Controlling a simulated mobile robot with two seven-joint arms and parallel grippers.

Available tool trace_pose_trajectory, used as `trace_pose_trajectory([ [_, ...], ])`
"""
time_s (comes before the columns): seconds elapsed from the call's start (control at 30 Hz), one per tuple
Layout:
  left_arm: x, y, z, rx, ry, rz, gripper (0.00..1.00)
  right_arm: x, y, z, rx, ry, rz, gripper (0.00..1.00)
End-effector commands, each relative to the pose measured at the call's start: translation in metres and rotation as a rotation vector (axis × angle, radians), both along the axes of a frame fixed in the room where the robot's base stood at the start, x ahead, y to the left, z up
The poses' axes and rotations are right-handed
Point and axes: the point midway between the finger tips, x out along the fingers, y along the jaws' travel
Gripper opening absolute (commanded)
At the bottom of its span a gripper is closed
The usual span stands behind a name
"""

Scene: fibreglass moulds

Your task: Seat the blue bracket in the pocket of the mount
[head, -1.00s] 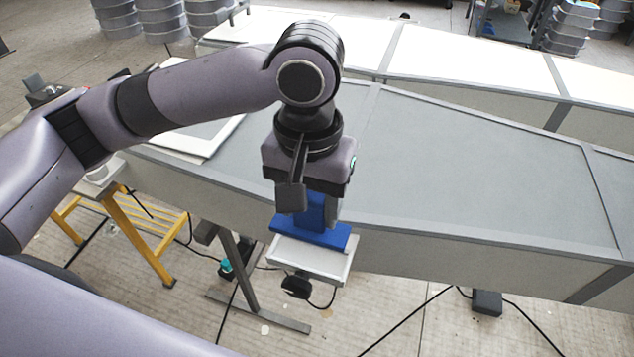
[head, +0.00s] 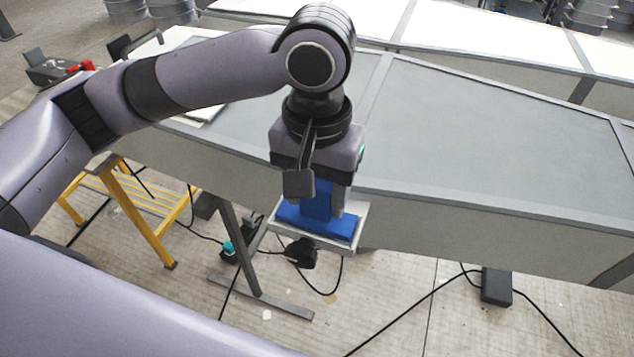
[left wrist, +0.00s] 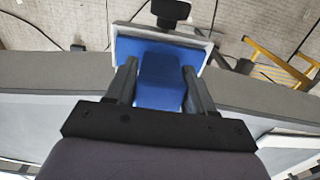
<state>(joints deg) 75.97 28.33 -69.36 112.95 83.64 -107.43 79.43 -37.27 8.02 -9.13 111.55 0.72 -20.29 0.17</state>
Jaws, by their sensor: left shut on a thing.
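The blue bracket (head: 318,217) has a flat base and an upright block. My left gripper (head: 318,200) is shut on the upright block, and the left wrist view shows both fingers (left wrist: 160,88) on either side of the blue block (left wrist: 160,75). The mount (head: 345,245) is a light grey tray-like piece with a raised rim at the side of the long grey mould. The bracket's base lies within the mount's outline, close to its rim. I cannot tell whether it rests fully on the pocket floor. My right gripper is not in view.
The long grey mould (head: 480,130) fills the right and back. A yellow trestle (head: 140,220) stands at the left. Black cables and a black box (head: 496,287) lie on the floor. A black knob (head: 300,252) hangs under the mount.

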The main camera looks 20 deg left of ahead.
Motion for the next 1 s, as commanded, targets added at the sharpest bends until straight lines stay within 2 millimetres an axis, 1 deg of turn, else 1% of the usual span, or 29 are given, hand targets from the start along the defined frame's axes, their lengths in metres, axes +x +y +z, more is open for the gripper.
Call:
trace_pose_trajectory([
  [0.13, 0.0000, 0.0001, -0.0056, 0.000, -0.001, 0.000, 0.20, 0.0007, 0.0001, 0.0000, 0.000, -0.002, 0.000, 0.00],
  [0.57, 0.0001, 0.0001, -0.0065, 0.000, -0.001, 0.000, 0.20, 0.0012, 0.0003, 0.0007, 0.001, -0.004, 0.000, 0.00],
  [0.87, 0.0000, 0.0002, -0.0107, 0.000, 0.000, 0.000, 0.20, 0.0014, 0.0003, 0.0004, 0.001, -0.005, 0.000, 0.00],
  [0.9, 0.0001, 0.0002, -0.0110, 0.000, 0.000, 0.000, 0.56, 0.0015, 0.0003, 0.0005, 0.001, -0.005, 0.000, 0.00],
  [0.97, 0.0001, 0.0002, -0.0107, 0.000, -0.001, 0.000, 0.76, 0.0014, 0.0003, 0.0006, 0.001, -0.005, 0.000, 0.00],
  [1.0, 0.0001, 0.0002, -0.0108, 0.000, -0.001, 0.000, 0.83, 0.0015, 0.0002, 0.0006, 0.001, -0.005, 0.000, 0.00],
])
